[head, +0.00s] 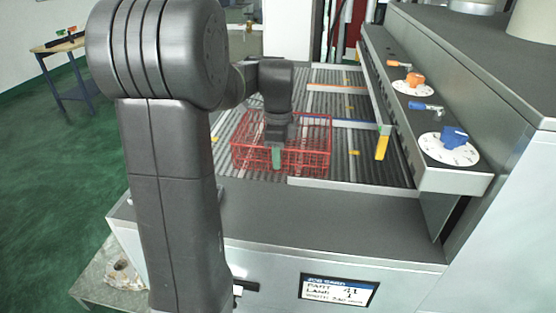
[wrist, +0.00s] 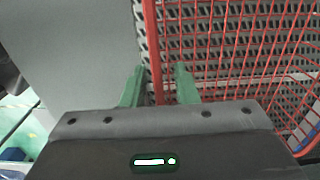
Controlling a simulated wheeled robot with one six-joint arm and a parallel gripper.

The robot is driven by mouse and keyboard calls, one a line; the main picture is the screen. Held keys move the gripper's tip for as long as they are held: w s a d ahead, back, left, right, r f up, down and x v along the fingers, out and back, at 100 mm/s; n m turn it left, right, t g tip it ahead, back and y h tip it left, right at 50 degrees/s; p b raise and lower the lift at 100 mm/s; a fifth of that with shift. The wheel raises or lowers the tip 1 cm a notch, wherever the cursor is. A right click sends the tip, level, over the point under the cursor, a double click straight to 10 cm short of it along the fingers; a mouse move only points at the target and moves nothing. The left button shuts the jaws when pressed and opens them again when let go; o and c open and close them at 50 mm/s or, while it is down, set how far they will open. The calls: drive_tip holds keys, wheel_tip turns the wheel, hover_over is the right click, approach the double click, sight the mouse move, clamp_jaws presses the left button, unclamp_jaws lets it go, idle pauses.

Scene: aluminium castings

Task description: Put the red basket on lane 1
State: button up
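The red wire basket (head: 312,158) sits on the roller bed at its near left part in the head view. In the wrist view the basket (wrist: 222,62) fills the upper right, with rollers showing through its mesh. My gripper (head: 277,157) points down at the basket's near side. In the wrist view the two green fingers of my gripper (wrist: 159,80) stand apart on either side of the basket's wall, with gaps beside it. I cannot tell which numbered lane the basket is on. A job card display (head: 339,290) shows the word lane and what looks like 1.
A metal rail (head: 350,186) edges the near end of the roller bed (head: 385,172). Blue (head: 345,123) and orange (head: 335,90) strips divide the bed. A panel on the right carries a blue knob (head: 454,138) and an orange knob (head: 414,79). Rollers right of the basket are clear.

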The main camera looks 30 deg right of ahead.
wheel_tip(320, 180, up, 10)
drive_tip(key=shift+r, duration=0.25)
idle(0.3)
